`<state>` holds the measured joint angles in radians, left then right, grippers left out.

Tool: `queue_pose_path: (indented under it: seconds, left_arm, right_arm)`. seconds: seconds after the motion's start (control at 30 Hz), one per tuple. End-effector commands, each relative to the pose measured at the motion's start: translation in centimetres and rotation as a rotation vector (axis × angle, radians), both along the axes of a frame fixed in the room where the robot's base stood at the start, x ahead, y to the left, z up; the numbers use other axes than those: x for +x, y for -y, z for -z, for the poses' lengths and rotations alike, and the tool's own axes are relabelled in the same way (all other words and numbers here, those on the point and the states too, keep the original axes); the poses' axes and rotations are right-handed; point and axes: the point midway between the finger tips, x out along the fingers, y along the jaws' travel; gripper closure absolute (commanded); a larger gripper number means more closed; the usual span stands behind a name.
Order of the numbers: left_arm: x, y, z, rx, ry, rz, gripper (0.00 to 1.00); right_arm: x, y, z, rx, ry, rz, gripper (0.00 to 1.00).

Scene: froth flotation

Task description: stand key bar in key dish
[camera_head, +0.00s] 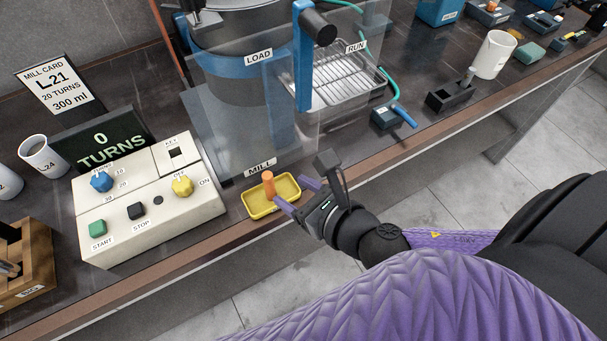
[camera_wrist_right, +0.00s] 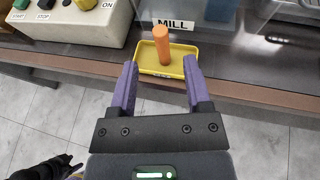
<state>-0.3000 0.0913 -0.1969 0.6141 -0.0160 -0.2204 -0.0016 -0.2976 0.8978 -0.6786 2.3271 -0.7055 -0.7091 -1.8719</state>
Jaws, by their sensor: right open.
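The key bar (camera_head: 268,183) is a short orange cylinder. It stands upright in the key dish (camera_head: 258,212), a shallow yellow tray on the bench near its front edge, in front of the MILL label. The right wrist view also shows the bar (camera_wrist_right: 161,44) upright in the dish (camera_wrist_right: 150,65). My right gripper (camera_head: 297,195) is open at the dish's right front side. In the wrist view its purple fingers (camera_wrist_right: 160,72) are spread apart with nothing between the tips, and the bar stands beyond them.
The cream control box (camera_head: 150,205) with coloured knobs and a key socket stands left of the dish. The clear mill guard (camera_head: 245,140) rises behind it. A black block (camera_head: 449,97) and white cup (camera_head: 495,54) stand farther right. The bench's front edge runs below.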

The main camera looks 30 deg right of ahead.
Motion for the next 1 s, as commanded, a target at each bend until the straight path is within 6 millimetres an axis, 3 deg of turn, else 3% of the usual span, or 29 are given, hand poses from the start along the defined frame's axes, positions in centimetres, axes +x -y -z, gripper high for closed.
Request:
queue_pose_path:
  seconds: [0.13,0.33,0.37,0.43,0.57,0.63,0.7,0.73,0.83,0.9,0.97,1.0]
  left_arm:
    - [0.0,0.3,-0.2,-0.005,0.000,-0.002,0.41]
    - [0.0,0.4,-0.1,-0.006,0.001,-0.003,0.41]
    - [0.0,0.4,-0.1,-0.006,0.001,-0.003,0.41]
    - [0.0,0.4,-0.1,-0.006,0.001,-0.003,0.41]
    - [0.1,0.2,-0.1,-0.003,0.001,-0.002,0.41]
    - [0.1,0.1,-0.1,-0.001,0.002,-0.001,0.41]
    - [0.1,-0.1,-0.1,0.001,0.002,0.000,0.41]
    - [0.1,-0.2,-0.1,0.003,0.002,0.001,0.41]
    - [0.1,-0.4,-0.2,0.007,0.003,0.002,0.41]
    - [0.1,-0.5,-0.2,0.007,0.002,0.003,0.41]
    - [0.1,-0.4,-0.2,0.007,0.002,0.003,0.41]
    - [0.1,-0.4,-0.2,0.007,0.002,0.003,0.41]
  right_arm:
    - [-1.6,0.5,-0.7,-0.001,-0.002,0.000,0.38]
    - [-1.7,0.9,-0.2,0.017,-0.017,0.022,0.38]
    - [-1.5,1.3,0.8,0.044,-0.045,0.053,0.38]
    - [-0.7,3.3,5.0,0.175,-0.164,0.210,0.38]
    - [-1.8,8.5,15.9,0.611,-0.447,0.731,0.38]
    - [-5.0,10.6,21.9,0.904,-0.570,1.105,0.38]
    - [-9.9,11.1,27.4,1.213,-0.637,1.528,0.38]
    - [-12.2,10.8,29.1,1.328,-0.644,1.700,0.38]
    - [-19.2,8.6,32.9,1.610,-0.590,2.188,0.38]
    - [-22.6,7.0,34.0,1.718,-0.522,2.420,0.38]
    - [-24.3,6.0,34.3,1.765,-0.476,2.537,0.38]
    - [-24.9,5.8,34.5,-1.751,0.447,-2.537,0.38]
